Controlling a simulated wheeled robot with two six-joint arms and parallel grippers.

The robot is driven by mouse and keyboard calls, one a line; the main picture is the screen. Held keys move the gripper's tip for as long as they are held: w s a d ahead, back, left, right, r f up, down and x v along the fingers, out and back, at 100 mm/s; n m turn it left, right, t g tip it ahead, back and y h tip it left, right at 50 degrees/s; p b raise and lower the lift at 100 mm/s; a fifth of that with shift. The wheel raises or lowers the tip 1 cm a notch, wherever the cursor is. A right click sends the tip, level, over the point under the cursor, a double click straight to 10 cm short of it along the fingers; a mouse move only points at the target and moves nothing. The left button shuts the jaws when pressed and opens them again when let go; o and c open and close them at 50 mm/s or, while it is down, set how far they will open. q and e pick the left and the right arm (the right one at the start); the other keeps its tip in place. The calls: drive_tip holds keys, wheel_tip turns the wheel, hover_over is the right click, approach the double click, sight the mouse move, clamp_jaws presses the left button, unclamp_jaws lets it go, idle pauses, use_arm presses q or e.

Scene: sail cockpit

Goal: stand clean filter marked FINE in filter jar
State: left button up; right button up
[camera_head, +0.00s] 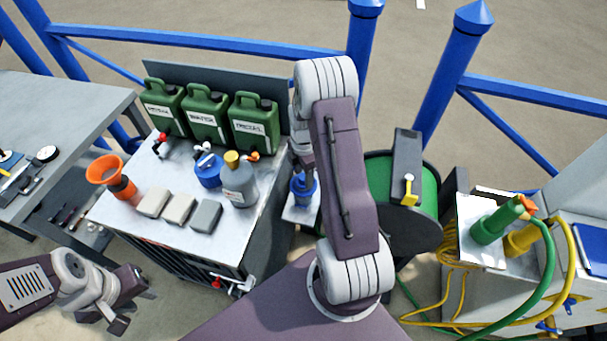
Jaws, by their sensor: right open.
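My right arm rises through the middle of the head view and bends down at its top. Its gripper (304,163) is partly hidden by the arm link, just above a blue round vessel (303,188) on a small pale stand. I cannot tell whether the gripper touches it, or whether this vessel is the filter jar. My left gripper (132,310) is low at the left, away from the metal bench; its jaw gap is unclear. No FINE marking is readable, and I cannot identify the filter.
The metal bench (120,216) holds green canisters (207,118), an orange funnel (104,170), a grey bottle (238,184), a blue container (208,172) and small blocks (179,208). A green drum (424,190) stands right of my arm. Hoses (548,265) loop at lower right. Blue rails cross behind.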

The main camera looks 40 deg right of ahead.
wheel_tip(320, 180, up, 12)
drive_tip(key=p, duration=0.1)
drive_tip(key=s+a+m+t, duration=0.1)
drive_tip(key=s+a+m, duration=1.1)
drive_tip(key=a+m, duration=0.4)
drive_tip(key=shift+a+m, duration=0.2)
drive_tip(key=shift+m, duration=0.3)
wheel_tip(320, 180, up, 2)
drive_tip(key=shift+r+p, duration=0.1)
drive_tip(key=shift+p, duration=1.05)
